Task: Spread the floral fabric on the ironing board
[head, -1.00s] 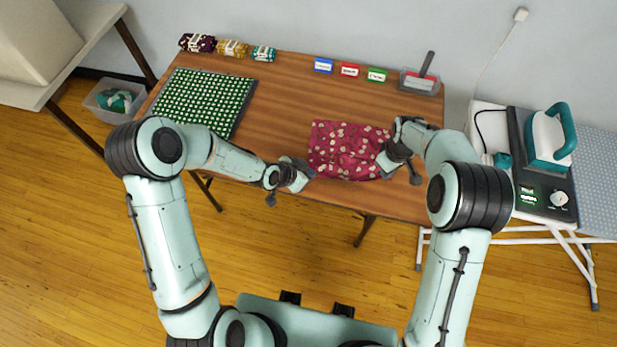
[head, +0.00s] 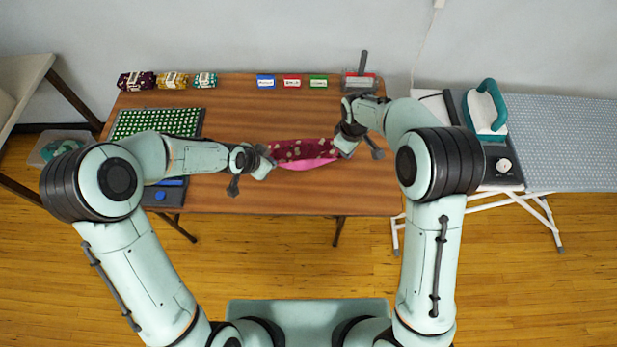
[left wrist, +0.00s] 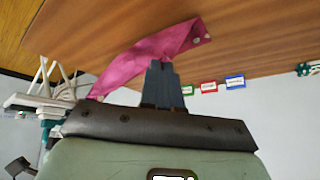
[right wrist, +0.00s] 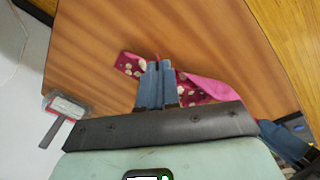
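The floral fabric (head: 303,151), dark red with pale flowers and a plain pink underside, hangs between my two grippers above the wooden table. My left gripper (head: 266,163) is shut on its left end, and my right gripper (head: 346,141) is shut on its right end. The fabric sags between them. It also shows in the left wrist view (left wrist: 140,62) behind the fingers (left wrist: 162,72), and on both sides of the fingers (right wrist: 155,72) in the right wrist view (right wrist: 207,88). The ironing board (head: 570,145), with a grey dotted cover, stands at the right.
A bin (head: 62,147) stands left.

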